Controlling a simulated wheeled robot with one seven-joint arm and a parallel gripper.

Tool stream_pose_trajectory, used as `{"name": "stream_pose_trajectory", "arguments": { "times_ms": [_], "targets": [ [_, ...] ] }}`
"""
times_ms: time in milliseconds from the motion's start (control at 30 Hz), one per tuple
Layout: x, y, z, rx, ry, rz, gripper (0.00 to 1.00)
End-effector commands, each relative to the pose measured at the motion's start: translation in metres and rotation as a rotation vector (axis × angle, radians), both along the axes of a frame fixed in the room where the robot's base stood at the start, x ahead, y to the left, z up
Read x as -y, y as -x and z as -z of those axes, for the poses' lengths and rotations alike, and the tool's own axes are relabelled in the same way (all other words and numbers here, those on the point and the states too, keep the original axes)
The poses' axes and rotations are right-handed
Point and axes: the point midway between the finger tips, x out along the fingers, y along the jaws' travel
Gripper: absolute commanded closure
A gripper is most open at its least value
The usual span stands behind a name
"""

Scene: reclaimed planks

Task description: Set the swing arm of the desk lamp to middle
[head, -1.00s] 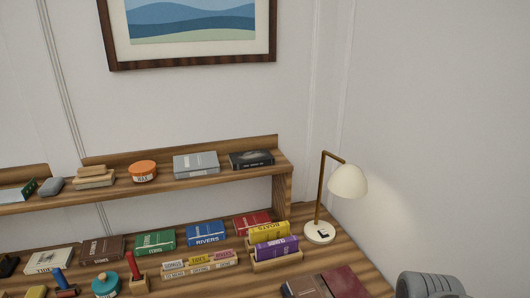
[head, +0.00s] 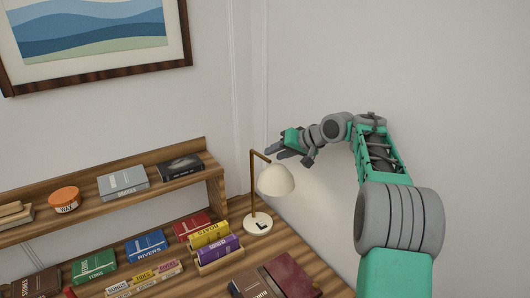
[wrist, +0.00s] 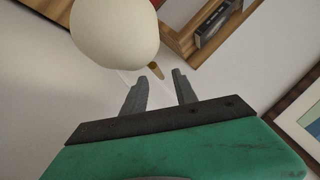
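The desk lamp has a round cream base (head: 258,224), a thin brown post (head: 252,188) and a short brown swing arm (head: 261,155) at its top. The swing arm points right, with a cream dome shade (head: 276,181) at its end. In the wrist view the shade (wrist: 114,30) is large at the top, and a brown rod end (wrist: 156,72) shows between the fingertips. My gripper (head: 285,155) is above the shade, right of the post top. In the wrist view my gripper (wrist: 160,76) has its fingers apart, holding nothing. Whether it touches the lamp I cannot tell.
A wooden shelf (head: 120,200) with a grey box (head: 122,181) and a dark box (head: 181,166) stands left of the lamp. Books and a small rack of yellow and purple books (head: 216,247) lie on the desk. A wall is behind; a framed picture (head: 90,40) hangs upper left.

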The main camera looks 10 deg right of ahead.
Motion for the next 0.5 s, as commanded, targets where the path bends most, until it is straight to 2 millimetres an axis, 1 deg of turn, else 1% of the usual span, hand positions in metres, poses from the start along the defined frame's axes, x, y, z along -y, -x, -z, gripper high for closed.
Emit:
{"name": "stream_pose_trajectory", "arguments": {
  "times_ms": [33, 133, 267, 400, 500],
  "targets": [
    [0.004, -0.006, 0.004, 0.005, -0.014, 0.004, 0.66],
    [0.003, -0.013, 0.009, 0.009, -0.027, 0.003, 0.66],
    [-0.009, -0.025, 0.020, 0.008, -0.026, 0.002, 0.66],
    [-0.022, -0.043, 0.036, 0.007, -0.026, 0.004, 0.66],
    [-0.028, -0.052, 0.045, 0.007, -0.023, 0.005, 0.66]
  ]
}}
